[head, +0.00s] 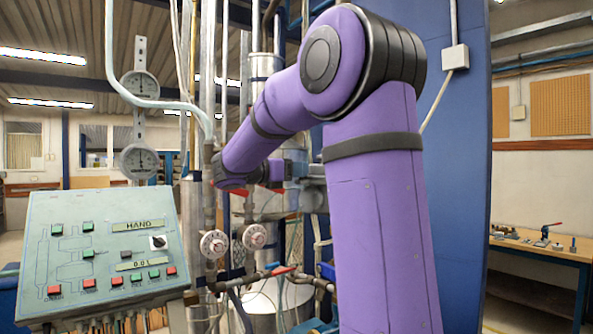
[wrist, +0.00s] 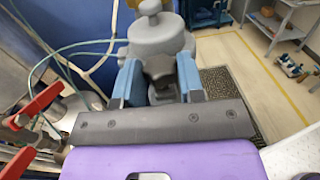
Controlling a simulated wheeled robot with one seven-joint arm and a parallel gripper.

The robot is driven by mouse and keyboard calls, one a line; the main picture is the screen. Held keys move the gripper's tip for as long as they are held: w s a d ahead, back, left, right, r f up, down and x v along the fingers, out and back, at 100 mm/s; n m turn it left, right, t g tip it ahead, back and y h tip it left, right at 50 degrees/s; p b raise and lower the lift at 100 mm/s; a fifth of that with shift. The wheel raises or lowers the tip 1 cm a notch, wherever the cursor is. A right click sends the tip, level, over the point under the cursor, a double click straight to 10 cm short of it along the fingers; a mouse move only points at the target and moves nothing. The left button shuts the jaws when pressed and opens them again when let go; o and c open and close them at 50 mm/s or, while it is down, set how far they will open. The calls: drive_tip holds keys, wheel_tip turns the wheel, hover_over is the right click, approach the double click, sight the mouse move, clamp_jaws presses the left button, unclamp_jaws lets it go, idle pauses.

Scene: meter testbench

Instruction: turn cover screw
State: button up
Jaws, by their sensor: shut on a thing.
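My gripper (wrist: 157,70) shows in the wrist view with a blue finger on each side. It is shut on a dark grey piece between the fingers, which I take to be the cover screw (wrist: 158,68). The screw is on the near side of a rounded grey housing (wrist: 157,34) with a small knob on top. The lower part of the screw is hidden by my gripper's dark body. In the head view my purple arm reaches to the pipework, and the screw and fingertips cannot be made out there.
A green-grey control panel (head: 100,254) stands at the left, with two dial gauges (head: 139,84) above it. Pipes with two white round dials (head: 214,244) stand close to my arm. Red valve handles (wrist: 34,106) lie left of my gripper.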

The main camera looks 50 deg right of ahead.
drive_tip(key=shift+w+m+g+y, duration=0.1)
drive_tip(key=shift+m+g+y, duration=0.4)
drive_tip(key=shift+m+g, duration=0.45)
drive_tip(key=shift+g, duration=0.35)
drive_tip(key=o, duration=0.9)
drive_tip(key=v, duration=1)
drive_tip(key=shift+w+a, duration=0.2)
drive_tip(key=shift+a, duration=0.15)
